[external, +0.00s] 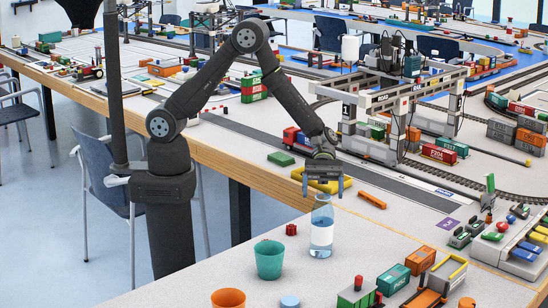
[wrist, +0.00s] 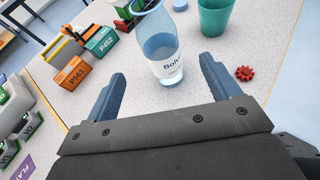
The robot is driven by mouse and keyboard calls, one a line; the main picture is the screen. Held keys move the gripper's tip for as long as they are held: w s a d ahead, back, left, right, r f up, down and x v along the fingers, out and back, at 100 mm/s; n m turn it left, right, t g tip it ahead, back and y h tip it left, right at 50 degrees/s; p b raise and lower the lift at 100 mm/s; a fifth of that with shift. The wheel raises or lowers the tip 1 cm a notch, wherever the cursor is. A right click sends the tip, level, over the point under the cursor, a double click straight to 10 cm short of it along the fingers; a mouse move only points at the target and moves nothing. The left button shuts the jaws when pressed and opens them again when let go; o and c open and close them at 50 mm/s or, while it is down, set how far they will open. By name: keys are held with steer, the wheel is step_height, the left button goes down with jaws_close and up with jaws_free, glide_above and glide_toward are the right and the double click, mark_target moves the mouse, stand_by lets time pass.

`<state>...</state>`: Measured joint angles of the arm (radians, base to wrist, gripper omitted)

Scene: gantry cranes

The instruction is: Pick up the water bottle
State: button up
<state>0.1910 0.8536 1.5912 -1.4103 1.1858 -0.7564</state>
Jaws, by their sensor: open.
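The water bottle (external: 321,236) is clear blue with a white label and stands upright on the near table in the external view. In the wrist view the bottle (wrist: 160,52) stands ahead of the fingers, in line with the gap between them, with its top cut off by the frame edge. My gripper (external: 322,186) points down close above and behind the bottle top in the external view. Its two blue fingers, also seen in the wrist view (wrist: 163,88), are apart with nothing between them. I cannot tell the exact gap to the bottle.
A teal cup (external: 269,259) and a red gear-like piece (external: 291,229) stand left of the bottle. An orange cup (external: 228,298) and a blue round piece (external: 290,301) are nearer. Teal (external: 393,279) and orange (external: 420,260) containers stand right. A gantry crane (external: 395,105) rises behind.

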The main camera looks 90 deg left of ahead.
mark_target(323, 210)
steer(key=shift+r+x, duration=0.2)
steer(key=shift+x, duration=2.95)
steer(key=shift+r+x, duration=0.15)
steer(key=shift+x, duration=3.05)
steer(key=shift+w+d, duration=0.1)
steer(key=c, duration=1.2)
steer(key=shift+r, duration=0.15)
steer(key=shift+r, duration=1)
step_height(323, 210, up, 2)
steer(key=s+d+r, duration=0.4)
steer(key=s+r, duration=0.2)
steer(key=s, duration=0.4)
steer(key=shift+s+r, duration=0.35)
steer(key=shift+s, duration=0.05)
